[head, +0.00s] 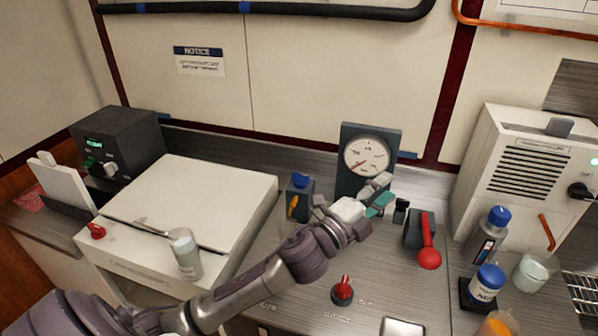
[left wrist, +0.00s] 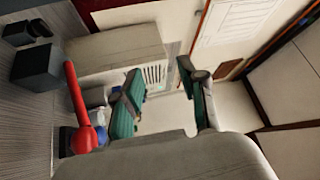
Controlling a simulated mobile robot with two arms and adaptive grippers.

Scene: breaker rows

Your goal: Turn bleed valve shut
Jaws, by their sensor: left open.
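A red lever (head: 428,245) with a ball end is mounted on a dark block (head: 413,230) on the counter, right of the gauge. It also shows large at the left of the left wrist view (left wrist: 83,105). A small red-topped knob (head: 342,291) stands nearer on the counter between small printed labels. I cannot read which control is the bleed valve. My left gripper (head: 384,193) is open, in front of the gauge (head: 368,158), left of the lever and apart from it. Its green-padded fingers (left wrist: 160,70) are spread with nothing between them. My right gripper is not in view.
A blue-topped dark device (head: 299,197) stands left of the gauge. A white box machine (head: 190,200) fills the left counter. At the right are a vented cabinet (head: 530,165), a blue-capped bottle (head: 487,235) and a jar (head: 531,271). Counter around the red knob is mostly clear.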

